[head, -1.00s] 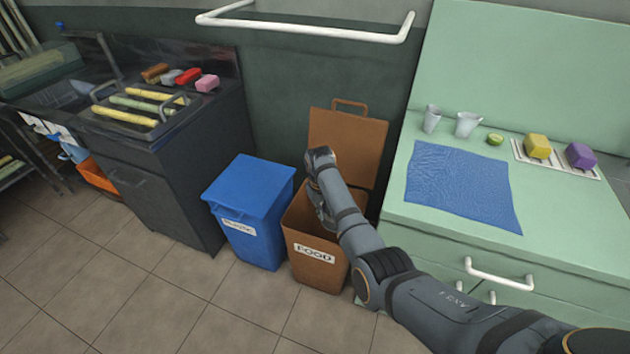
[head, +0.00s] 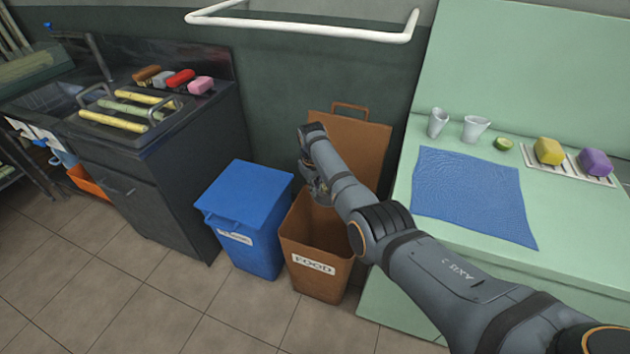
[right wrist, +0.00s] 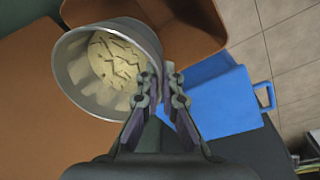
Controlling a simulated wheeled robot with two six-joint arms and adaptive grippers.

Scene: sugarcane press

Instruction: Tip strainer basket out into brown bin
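The brown bin (head: 316,262), labelled FOOD, stands on the floor with its lid (head: 350,150) raised against the wall. My right gripper (head: 318,190) is above the back of its opening. In the right wrist view, the right gripper (right wrist: 160,82) is shut on the rim of the metal strainer basket (right wrist: 92,92). The basket's mouth faces the camera, and pale, crumbly matter (right wrist: 115,58) lies inside. The bin's opening (right wrist: 185,25) shows beyond the basket. In the head view my arm hides the basket. My left gripper is out of view.
A blue lidded bin (head: 245,225) stands just left of the brown one. A green counter (head: 400,270) with a blue mat (head: 470,195) is close on the right. A dark sink cabinet (head: 180,190) with cane pieces stands at left. The floor in front is clear.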

